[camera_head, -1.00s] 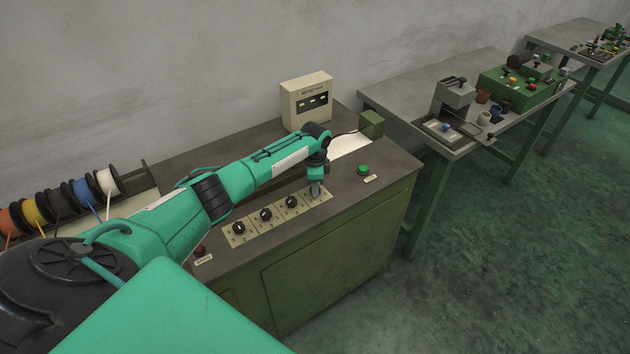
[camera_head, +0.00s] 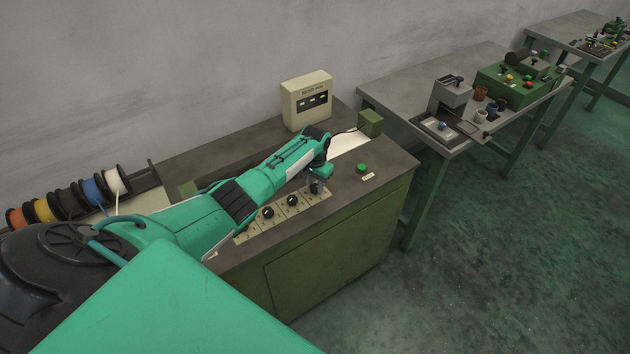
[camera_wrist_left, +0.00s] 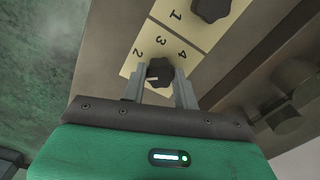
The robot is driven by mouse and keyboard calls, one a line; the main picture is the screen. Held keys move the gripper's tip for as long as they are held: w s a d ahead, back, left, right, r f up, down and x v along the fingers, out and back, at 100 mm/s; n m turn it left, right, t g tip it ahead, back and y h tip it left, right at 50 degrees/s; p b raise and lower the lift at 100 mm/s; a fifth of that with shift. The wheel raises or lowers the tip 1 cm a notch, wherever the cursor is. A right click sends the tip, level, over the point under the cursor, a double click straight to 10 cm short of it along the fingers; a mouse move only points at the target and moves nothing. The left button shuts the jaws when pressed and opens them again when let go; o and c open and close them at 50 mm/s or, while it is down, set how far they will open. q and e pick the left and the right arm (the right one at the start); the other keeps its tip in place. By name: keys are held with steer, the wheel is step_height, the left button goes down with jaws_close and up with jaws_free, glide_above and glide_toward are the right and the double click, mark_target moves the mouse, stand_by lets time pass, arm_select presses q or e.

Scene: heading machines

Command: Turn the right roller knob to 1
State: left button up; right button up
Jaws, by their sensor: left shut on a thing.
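The right roller knob (camera_wrist_left: 160,72) is black and lobed, on a cream plate with digits 2, 3 and 4 visible around it. The digit 1 of this plate is hidden. A pale mark shows on the knob's lower left; its exact aim is hard to read. My left gripper (camera_wrist_left: 160,89) is shut on this knob, one finger on each side. In the head view my left gripper (camera_head: 315,188) is at the right end of the knob row and mostly hides the knob. My right gripper is not in view.
Other black knobs (camera_head: 268,212) sit left along the cream panel (camera_head: 282,217). A green button (camera_head: 361,168) lies to the right. A cream meter box (camera_head: 307,100) stands behind. Wire spools (camera_head: 68,199) are at left. A grey table (camera_head: 440,72) stands at right.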

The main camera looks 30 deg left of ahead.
mark_target(315, 187)
arm_select(q)
steer(key=shift+r+n+p, duration=0.1)
steer(key=shift+n+p, duration=0.7)
steer(key=shift+n, duration=1.5)
steer(key=shift+w, duration=0.1)
steer(key=o, duration=1)
steer(key=shift+r, duration=0.5)
step_height(315, 187, up, 13)
steer(key=shift+f+b, duration=0.15)
steer(key=shift+b, duration=1.1)
